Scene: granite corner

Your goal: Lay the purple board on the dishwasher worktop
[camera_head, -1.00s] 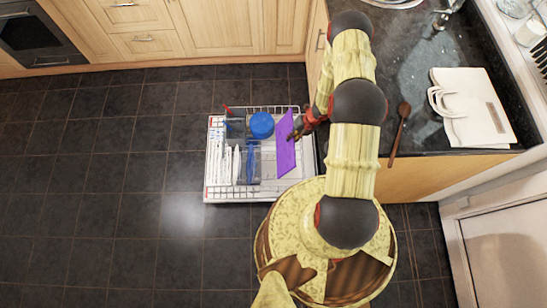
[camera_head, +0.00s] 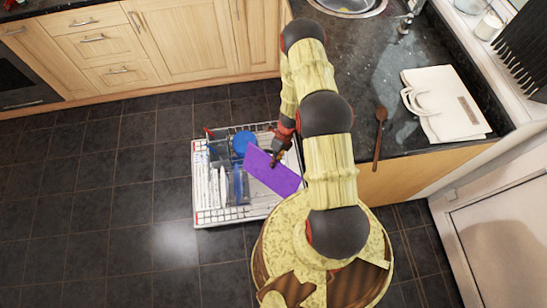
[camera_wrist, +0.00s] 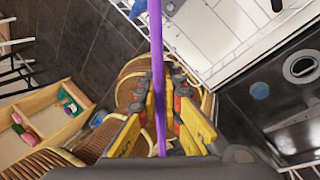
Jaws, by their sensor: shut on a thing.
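The purple board (camera_head: 272,175) is in my gripper (camera_head: 279,152), above the right side of the pulled-out dishwasher rack (camera_head: 207,217). It lies slanted and shows a broad face in the head view. In the wrist view the board (camera_wrist: 158,60) is edge-on between the two yellow fingers of my gripper (camera_wrist: 166,95), which are shut on it. The dark granite worktop (camera_head: 352,75) is to the right of the rack, partly hidden behind my arm. The dishwasher's body is hidden from the head view.
The rack holds a blue bowl (camera_head: 243,142), white plates and cutlery. On the worktop lie a wooden spoon (camera_head: 379,135) and a white bag (camera_head: 444,103); a sink (camera_head: 350,5) is at the back. Bare worktop shows between the sink and the spoon.

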